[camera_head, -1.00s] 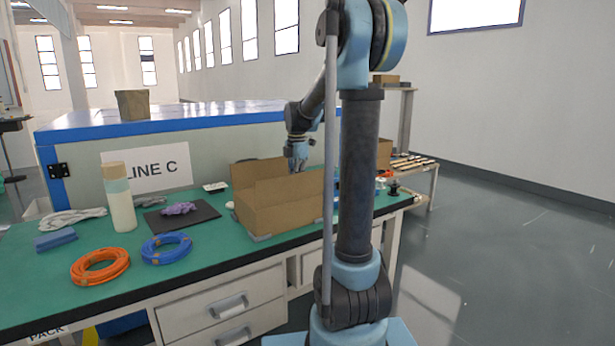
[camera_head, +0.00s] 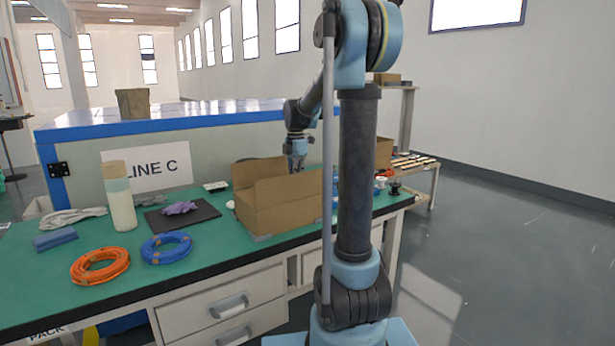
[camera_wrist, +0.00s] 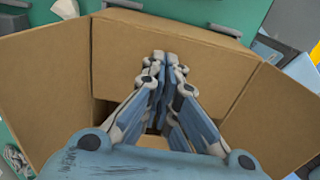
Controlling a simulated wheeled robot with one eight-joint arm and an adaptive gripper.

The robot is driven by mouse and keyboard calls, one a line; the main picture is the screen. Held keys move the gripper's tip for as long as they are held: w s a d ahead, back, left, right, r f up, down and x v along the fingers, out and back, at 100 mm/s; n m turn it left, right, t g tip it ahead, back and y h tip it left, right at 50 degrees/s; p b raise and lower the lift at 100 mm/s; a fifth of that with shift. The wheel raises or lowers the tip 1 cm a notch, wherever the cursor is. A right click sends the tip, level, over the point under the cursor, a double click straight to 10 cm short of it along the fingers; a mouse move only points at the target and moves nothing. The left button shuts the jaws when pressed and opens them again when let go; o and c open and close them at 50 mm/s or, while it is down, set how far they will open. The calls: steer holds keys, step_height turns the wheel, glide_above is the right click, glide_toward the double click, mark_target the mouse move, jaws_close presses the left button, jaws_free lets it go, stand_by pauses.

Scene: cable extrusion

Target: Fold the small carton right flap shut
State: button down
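The small brown carton (camera_head: 285,216) stands open on the green bench, left of my arm's column. In the head view its back panel and left flap stand up; its right end is hidden behind my arm. In the wrist view a left flap (camera_wrist: 45,85) and a right flap (camera_wrist: 272,120) spread outward, with a broad far panel (camera_wrist: 215,65) between them. My gripper (camera_wrist: 166,58) is over the carton, its fingers together with nothing seen between them, in front of the far panel. I cannot tell whether they touch it. It also shows in the head view (camera_head: 297,160).
A blue-edged cabinet (camera_head: 200,122) stands behind the bench. Small spools (camera_head: 394,188) sit near the right end.

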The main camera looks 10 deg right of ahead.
step_height(320, 180, up, 8)
steer(key=s, duration=0.1)
steer(key=shift+s+d+r, duration=0.15)
steer(key=shift+s, duration=0.2)
